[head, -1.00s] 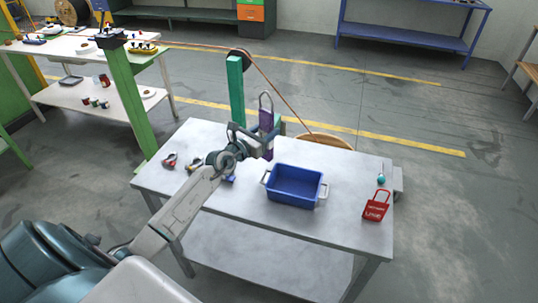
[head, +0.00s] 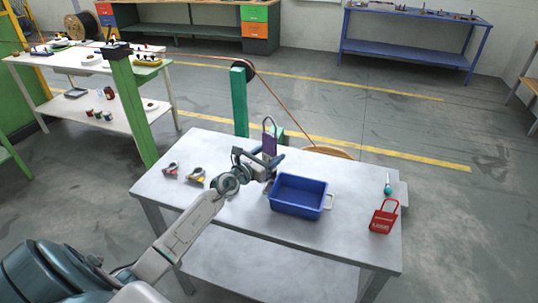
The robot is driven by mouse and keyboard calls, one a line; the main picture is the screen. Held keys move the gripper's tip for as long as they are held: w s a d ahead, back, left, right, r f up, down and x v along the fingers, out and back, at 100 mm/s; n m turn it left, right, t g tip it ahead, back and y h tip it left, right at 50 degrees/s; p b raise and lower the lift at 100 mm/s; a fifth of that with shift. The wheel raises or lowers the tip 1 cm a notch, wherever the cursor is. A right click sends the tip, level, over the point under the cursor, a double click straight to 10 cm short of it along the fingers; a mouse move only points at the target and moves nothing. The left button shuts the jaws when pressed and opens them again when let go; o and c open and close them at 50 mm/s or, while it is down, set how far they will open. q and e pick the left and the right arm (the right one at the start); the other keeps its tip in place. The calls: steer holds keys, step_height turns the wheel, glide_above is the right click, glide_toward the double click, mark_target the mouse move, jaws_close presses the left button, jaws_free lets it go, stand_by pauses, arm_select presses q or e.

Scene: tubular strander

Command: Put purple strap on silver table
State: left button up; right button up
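The purple strap (head: 269,145) is an upright purple piece with a grey loop on top. My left gripper (head: 266,163) appears shut on its lower part, which the fingers hide. The strap is over the back middle of the silver table (head: 230,240), behind the blue bin. I cannot tell whether its bottom touches the tabletop. My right gripper is not in view.
A blue bin (head: 298,197) with side handles stands just right of my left gripper. A red lock-shaped item (head: 384,216) and a teal-ended tool (head: 388,187) lie at the right. Small red-and-grey and yellow items lie at the left. A green post (head: 240,100) stands behind the table.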

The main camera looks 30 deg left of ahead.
arm_select(q)
steer(key=shift+r, duration=0.15)
steer(key=s+a+p, duration=0.1)
steer(key=s, duration=1.1)
steer(key=shift+a, duration=0.4)
steer(key=shift+w, duration=0.1)
